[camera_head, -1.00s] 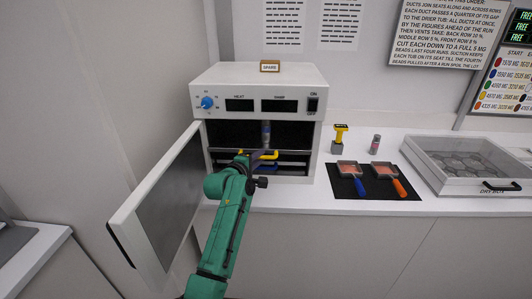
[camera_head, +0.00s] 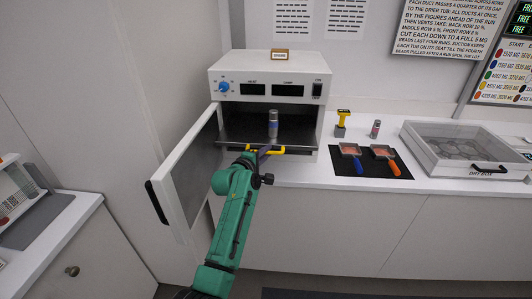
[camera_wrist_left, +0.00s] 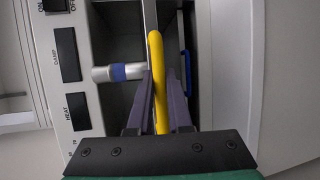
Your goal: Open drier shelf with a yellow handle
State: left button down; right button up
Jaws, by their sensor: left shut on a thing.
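The white drier (camera_head: 230,92) stands on the counter with its door (camera_head: 188,172) swung open to the left. Its dark shelf (camera_head: 235,141) juts forward out of the opening and has a yellow handle (camera_head: 278,149) on its front. A grey canister with a blue band (camera_head: 273,124) stands upright on the shelf. My left gripper (camera_head: 262,153) is shut on the yellow handle. In the left wrist view the yellow handle (camera_wrist_left: 155,55) runs between the two fingers (camera_wrist_left: 160,100), and the canister (camera_wrist_left: 118,72) lies beside them. My right gripper is not in view.
A blue handle (camera_wrist_left: 187,75) shows beside the yellow one in the left wrist view. A black mat (camera_head: 345,178) with two pans and a lidded dry box (camera_head: 463,150) are to the right on the counter. The open door stands close left of my arm.

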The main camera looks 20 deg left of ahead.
pick_arm(q)
jog(key=c, duration=0.8)
grip_release()
jog(key=shift+w, duration=0.1)
jog(key=shift+c, duration=0.2)
jog(key=b+v, duration=0.3)
jog(key=v, duration=1.1)
jog(key=shift+s, duration=0.3)
